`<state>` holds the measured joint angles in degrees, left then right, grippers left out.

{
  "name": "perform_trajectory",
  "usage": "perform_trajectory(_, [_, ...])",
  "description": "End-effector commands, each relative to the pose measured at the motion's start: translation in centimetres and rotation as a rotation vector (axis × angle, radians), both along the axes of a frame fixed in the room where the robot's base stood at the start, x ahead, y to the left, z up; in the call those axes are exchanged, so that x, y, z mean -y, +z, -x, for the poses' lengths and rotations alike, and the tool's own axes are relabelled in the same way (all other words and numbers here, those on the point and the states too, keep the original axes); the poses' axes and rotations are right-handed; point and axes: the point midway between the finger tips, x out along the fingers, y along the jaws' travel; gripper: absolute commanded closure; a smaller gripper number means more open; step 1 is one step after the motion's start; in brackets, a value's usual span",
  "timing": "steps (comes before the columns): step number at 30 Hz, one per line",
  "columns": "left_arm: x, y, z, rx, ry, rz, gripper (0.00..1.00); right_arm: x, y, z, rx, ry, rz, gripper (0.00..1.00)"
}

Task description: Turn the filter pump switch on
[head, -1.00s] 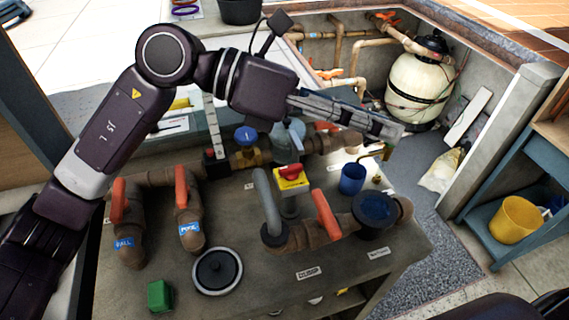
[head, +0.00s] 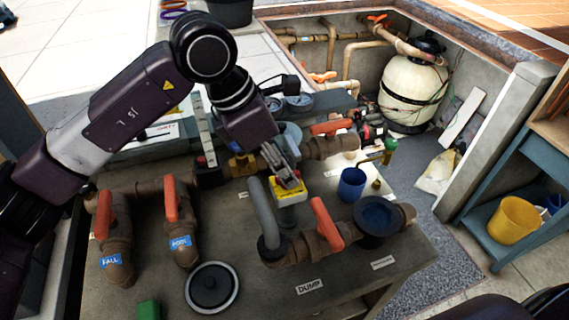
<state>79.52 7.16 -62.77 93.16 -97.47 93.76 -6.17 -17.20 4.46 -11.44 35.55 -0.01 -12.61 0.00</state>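The filter pump switch (head: 289,195) is a yellow box with a red knob, standing on the grey bench beside a grey upright pipe. My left gripper (head: 291,183) reaches down from above, and its fingertips are at the top of the switch. The fingers cover most of the red knob, so I cannot see which way it points. The fingers look close together, but I cannot tell whether they are shut on the knob. My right gripper is not in view.
Brown pipes with orange-red handles stand around the switch, including the dump valve handle (head: 327,224) just right. A blue cup (head: 352,184), a round black-and-white lid (head: 212,287) and a green block (head: 148,310) sit on the bench. The filter tank (head: 413,92) stands behind.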

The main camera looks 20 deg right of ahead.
Motion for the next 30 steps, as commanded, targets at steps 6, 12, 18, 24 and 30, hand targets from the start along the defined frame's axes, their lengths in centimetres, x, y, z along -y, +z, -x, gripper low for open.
perform_trajectory(6, [0.35,-0.75,0.04,-0.001,-0.001,0.001,0.71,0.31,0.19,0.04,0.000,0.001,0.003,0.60])
perform_trajectory(12, [0.35,-0.74,0.04,-0.001,-0.001,0.001,0.75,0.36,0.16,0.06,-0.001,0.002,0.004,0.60])
perform_trajectory(18, [0.34,-0.72,0.04,0.000,-0.001,0.002,0.97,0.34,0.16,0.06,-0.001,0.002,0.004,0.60])
perform_trajectory(24, [0.33,-0.72,0.03,0.000,-0.001,0.002,1.00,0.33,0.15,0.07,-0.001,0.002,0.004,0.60])
perform_trajectory(30, [0.33,-0.78,-0.02,-0.001,-0.026,0.002,1.00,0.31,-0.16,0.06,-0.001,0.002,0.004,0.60])
